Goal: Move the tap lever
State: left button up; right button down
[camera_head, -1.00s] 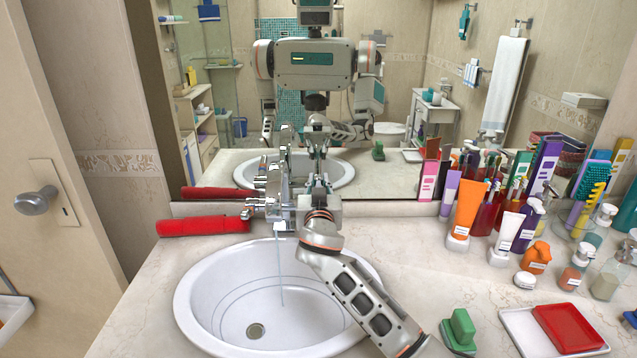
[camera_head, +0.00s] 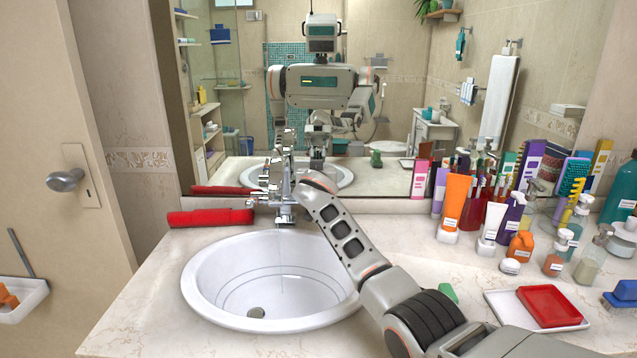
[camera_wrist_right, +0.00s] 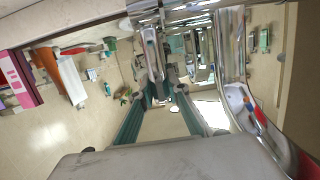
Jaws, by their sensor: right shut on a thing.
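The chrome tap (camera_head: 284,212) stands at the back rim of the white basin (camera_head: 205,282). A faint, thin stream of water falls from its spout into the basin. My right gripper (camera_head: 294,187) is at the upper part of the tap, shut on the tap lever; the lever itself is mostly hidden by the gripper and the tap's chrome. In the right wrist view the chrome of the tap (camera_wrist_right: 232,75) is close up, with reflections that make the contact hard to see. My left gripper is not in view.
A rolled red towel (camera_head: 210,217) lies left of the tap. The mirror (camera_head: 385,170) is close behind it.

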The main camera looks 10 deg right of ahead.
jog(key=shift+w+d+r, duration=0.15)
jog(key=shift+w+d, duration=0.05)
jog(key=shift+d, duration=0.05)
jog(key=shift+g, duration=0.4)
jog(key=shift+r+p, duration=0.15)
jog(key=shift+p, duration=0.3)
jog(key=shift+w+g, duration=0.2)
jog(key=shift+g, duration=0.2)
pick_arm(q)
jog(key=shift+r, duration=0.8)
pick_arm(e)
jog(key=c, duration=1.9)
grip_release()
jog(key=shift+f, duration=0.2)
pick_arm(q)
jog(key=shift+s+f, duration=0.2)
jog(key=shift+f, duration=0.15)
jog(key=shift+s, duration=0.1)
pick_arm(e)
jog(key=shift+a, duration=0.15)
